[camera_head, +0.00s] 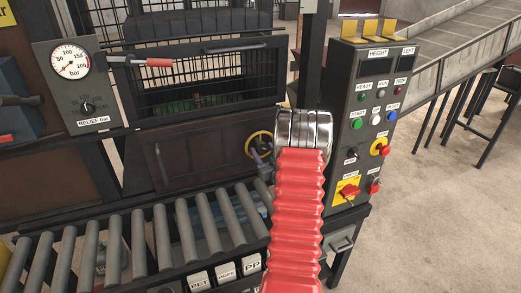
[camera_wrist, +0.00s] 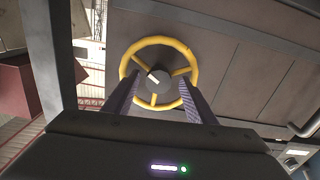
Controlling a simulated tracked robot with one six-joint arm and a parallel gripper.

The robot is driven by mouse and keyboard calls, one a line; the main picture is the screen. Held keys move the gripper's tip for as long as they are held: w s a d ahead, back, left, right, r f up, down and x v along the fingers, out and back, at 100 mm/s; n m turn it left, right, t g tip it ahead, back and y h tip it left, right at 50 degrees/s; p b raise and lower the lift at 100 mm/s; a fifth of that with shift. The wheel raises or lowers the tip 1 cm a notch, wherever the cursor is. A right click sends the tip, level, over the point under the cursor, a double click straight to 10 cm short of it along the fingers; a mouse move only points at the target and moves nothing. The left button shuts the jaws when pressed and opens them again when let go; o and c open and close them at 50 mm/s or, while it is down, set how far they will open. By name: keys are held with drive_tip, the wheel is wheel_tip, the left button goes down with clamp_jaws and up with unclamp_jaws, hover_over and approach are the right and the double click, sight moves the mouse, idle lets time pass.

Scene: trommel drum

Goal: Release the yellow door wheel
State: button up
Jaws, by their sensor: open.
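The yellow door wheel (camera_wrist: 178,48) shows whole in the wrist view, a yellow ring with three spokes and a grey hub, mounted on a dark brown door panel (camera_wrist: 240,60). My gripper (camera_wrist: 159,77) is open, its two dark fingers left and right of the hub. The fingers overlap the lower left and lower right of the rim in the picture; I cannot tell whether they touch it. In the head view the wheel (camera_head: 250,138) is partly hidden by my red-sleeved arm, and the fingers show only as a small greyish shape in front of it.
A roller conveyor (camera_head: 115,240) runs below the door. A control panel (camera_head: 370,120) with buttons stands just right of my arm. A pressure gauge (camera_head: 72,62) and a red-handled lever (camera_head: 158,62) are at the left. Open floor (camera_head: 450,220) lies at the right.

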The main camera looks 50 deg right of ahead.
drive_tip(key=shift+x, duration=1.15)
drive_tip(key=shift+c, duration=0.5)
drive_tip(key=c, duration=0.9)
drive_tip(key=shift+a, duration=0.3)
drive_tip(key=shift+d, duration=0.15)
drive_tip(key=shift+c, duration=0.2)
